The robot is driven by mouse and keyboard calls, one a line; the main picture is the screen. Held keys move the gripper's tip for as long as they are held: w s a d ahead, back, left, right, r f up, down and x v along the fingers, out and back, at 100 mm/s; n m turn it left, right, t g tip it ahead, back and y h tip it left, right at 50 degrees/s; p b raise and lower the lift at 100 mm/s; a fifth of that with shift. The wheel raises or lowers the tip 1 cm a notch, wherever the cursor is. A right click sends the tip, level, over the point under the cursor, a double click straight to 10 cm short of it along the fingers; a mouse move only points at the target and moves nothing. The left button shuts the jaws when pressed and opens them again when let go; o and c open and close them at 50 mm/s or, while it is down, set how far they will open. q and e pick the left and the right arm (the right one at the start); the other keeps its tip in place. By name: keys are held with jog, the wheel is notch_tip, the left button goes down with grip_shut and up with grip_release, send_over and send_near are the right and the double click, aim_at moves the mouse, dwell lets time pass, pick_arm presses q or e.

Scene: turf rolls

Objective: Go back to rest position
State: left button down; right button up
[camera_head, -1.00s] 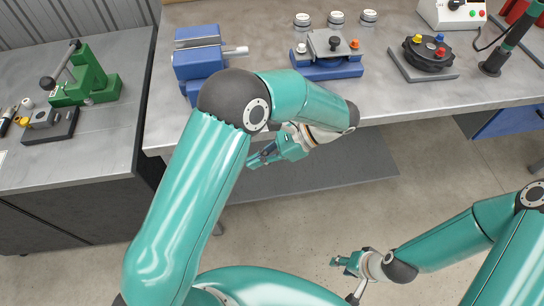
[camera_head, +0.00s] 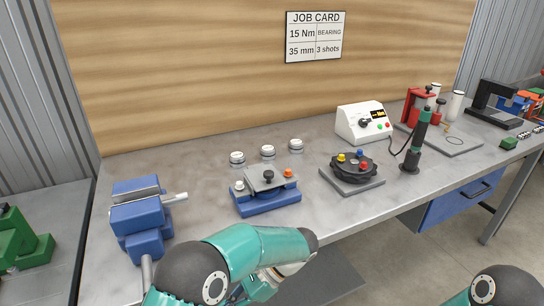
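My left arm shows at the bottom middle of the head view, in front of the bench's front edge. Part of my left gripper (camera_head: 252,288) shows low beneath the forearm, cut by the frame's bottom; its fingertips are not clear enough to tell open from shut. Nothing held can be seen.
A workbench (camera_head: 210,190) carries a blue vise (camera_head: 138,212), a blue fixture (camera_head: 266,192), several white-topped pieces, a round dial station (camera_head: 352,170), a white control box (camera_head: 364,123) and an upright tool (camera_head: 416,142). A job card (camera_head: 315,37) hangs on the wooden wall.

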pick_arm(q)
jog(key=s+f+n+t+h, duration=0.3)
jog(key=s+f+n+h, duration=0.3)
jog(key=f, duration=0.5)
jog(key=s+f+n+t+h, duration=0.3)
jog(key=s+f+n+h, duration=0.4)
jog(key=f, duration=0.4)
jog(key=shift+s+d+f+n+h, duration=0.25)
jog(key=shift+d+f+n, duration=0.2)
jog(key=shift+n, duration=0.25)
jog(key=shift+w+d, duration=0.15)
jog(key=shift+w, duration=0.05)
